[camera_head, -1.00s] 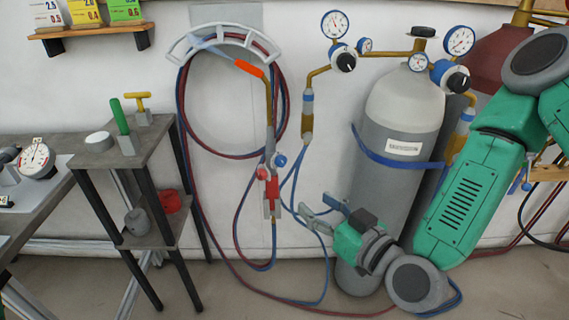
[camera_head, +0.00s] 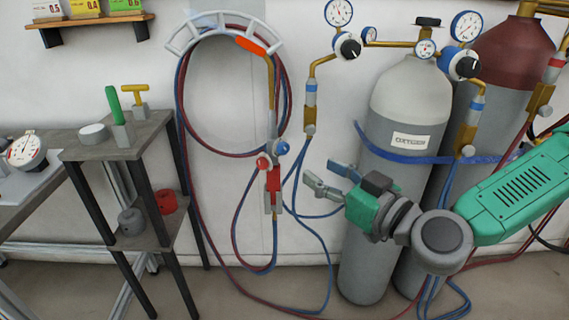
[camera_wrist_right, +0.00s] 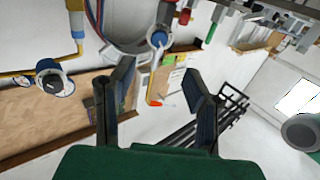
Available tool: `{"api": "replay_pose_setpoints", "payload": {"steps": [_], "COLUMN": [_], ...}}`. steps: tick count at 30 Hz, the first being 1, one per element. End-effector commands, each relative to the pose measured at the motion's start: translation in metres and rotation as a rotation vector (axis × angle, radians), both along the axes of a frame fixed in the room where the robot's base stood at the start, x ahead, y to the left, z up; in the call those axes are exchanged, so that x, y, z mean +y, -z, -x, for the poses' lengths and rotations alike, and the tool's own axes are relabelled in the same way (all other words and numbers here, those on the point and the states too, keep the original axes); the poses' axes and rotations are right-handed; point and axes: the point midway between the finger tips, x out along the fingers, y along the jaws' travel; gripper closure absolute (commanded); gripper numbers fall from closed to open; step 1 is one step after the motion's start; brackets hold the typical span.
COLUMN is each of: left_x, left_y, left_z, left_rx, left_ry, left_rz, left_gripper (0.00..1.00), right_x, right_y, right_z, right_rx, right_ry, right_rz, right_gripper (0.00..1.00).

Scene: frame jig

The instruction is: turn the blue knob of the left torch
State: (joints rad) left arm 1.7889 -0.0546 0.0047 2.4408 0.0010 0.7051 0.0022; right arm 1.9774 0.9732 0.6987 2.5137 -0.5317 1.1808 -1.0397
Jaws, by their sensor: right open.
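The torch (camera_head: 271,120) hangs upright from the white wall rack, with an orange tip at the top. Its blue knob (camera_head: 282,147) sits on the right side of the torch body, and a red knob (camera_head: 263,162) sits on the left. In the right wrist view the blue knob (camera_wrist_right: 158,38) shows beyond the fingers, between them. My right gripper (camera_head: 321,176) is open and empty, to the right of and below the blue knob, apart from it in the picture. My left gripper is not in view.
A grey oxygen cylinder (camera_head: 385,215) with regulators stands behind my right gripper, beside a dark red-topped one (camera_head: 503,65). Red and blue hoses (camera_head: 240,262) loop below the torch. A small shelf table (camera_head: 93,153) with tools stands at left.

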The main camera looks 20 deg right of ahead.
Motion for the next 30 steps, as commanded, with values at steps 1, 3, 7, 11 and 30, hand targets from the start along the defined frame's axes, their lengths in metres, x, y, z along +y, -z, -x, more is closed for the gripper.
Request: {"api": "replay_pose_setpoints", "payload": {"steps": [1,3,7,11,30], "left_x": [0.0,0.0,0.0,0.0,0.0], "left_y": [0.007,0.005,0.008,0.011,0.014], "left_z": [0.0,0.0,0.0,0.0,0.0], "left_rx": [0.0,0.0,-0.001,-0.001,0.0], "left_ry": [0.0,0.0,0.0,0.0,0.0], "left_rz": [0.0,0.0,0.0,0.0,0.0], "left_gripper": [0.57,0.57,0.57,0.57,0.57], "right_x": [0.003,0.009,0.02,0.03,0.042], "right_y": [0.003,0.001,0.001,0.001,0.0], "right_z": [-0.008,-0.023,-0.05,-0.073,-0.102], "right_rx": [-0.003,-0.001,-0.001,-0.001,-0.001], "right_ry": [0.0,-0.001,0.0,0.0,0.0], "right_rz": [0.001,0.001,0.0,0.0,-0.001], "right_gripper": [0.58,0.58,0.58,0.58,0.72]}}
